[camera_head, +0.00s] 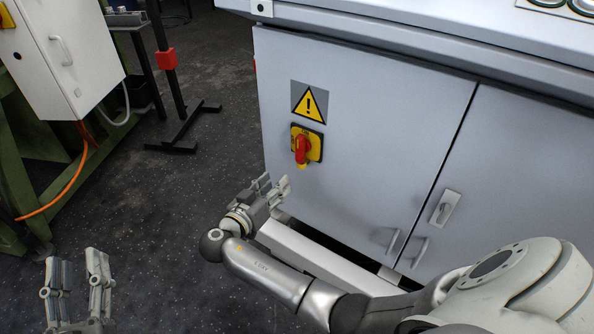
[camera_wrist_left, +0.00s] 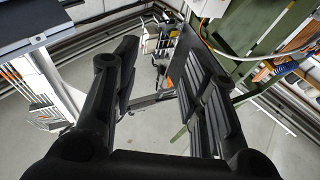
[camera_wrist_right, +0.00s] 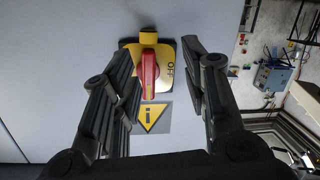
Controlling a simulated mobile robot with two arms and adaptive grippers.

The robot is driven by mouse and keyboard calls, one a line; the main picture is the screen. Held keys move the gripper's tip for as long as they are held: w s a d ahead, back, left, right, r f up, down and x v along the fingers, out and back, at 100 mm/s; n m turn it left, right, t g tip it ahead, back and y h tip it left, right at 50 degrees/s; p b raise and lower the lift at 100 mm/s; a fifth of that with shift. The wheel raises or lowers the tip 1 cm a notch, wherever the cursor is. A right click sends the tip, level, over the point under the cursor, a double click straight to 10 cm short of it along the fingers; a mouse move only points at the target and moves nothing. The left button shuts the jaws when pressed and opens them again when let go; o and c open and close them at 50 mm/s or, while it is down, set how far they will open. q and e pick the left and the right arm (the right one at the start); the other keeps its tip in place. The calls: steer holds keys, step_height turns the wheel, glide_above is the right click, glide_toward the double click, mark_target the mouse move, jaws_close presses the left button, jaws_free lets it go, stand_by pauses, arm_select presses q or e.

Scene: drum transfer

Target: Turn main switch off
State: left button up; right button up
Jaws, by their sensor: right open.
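The main switch (camera_head: 303,147) is a red rotary handle on a yellow plate on the grey cabinet door. In the head view its handle points roughly up and down. In the right wrist view the switch (camera_wrist_right: 149,72) appears upside down, with "OFF" lettering beside the handle, between my right fingers and nearer the left one. My right gripper (camera_head: 268,185) is open and empty, below and slightly left of the switch, apart from it. It also shows in the right wrist view (camera_wrist_right: 160,90). My left gripper (camera_head: 78,262) is open and empty at the lower left, far from the switch.
A yellow warning sign (camera_head: 309,102) is above the switch. The grey cabinet (camera_head: 380,130) has door handles (camera_head: 445,208) at the right and a ledge at its base. A white box (camera_head: 70,55) on a green frame (camera_head: 30,130) stands left.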

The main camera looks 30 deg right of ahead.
mark_target(298, 151)
step_height(298, 151, up, 5)
steer(key=m+h+b, duration=0.2)
steer(key=m, duration=0.2)
steer(key=shift+g, duration=0.4)
steer(key=x, duration=0.6)
steer(key=b+x, duration=0.1)
steer(key=x, duration=0.2)
steer(key=shift+s+d, duration=0.2)
steer(key=shift+d, duration=0.05)
arm_select(q)
steer(key=s+a+r+t+h, duration=0.1)
steer(key=s+r+t+h, duration=0.1)
steer(key=s+r+t, duration=0.4)
steer(key=shift+s+r, duration=0.85)
steer(key=shift+r, duration=1.3)
arm_select(e)
steer(key=shift+w+d, duration=0.25)
steer(key=shift+d, duration=0.2)
arm_select(q)
steer(key=shift+a, duration=0.1)
arm_select(e)
jaws_close()
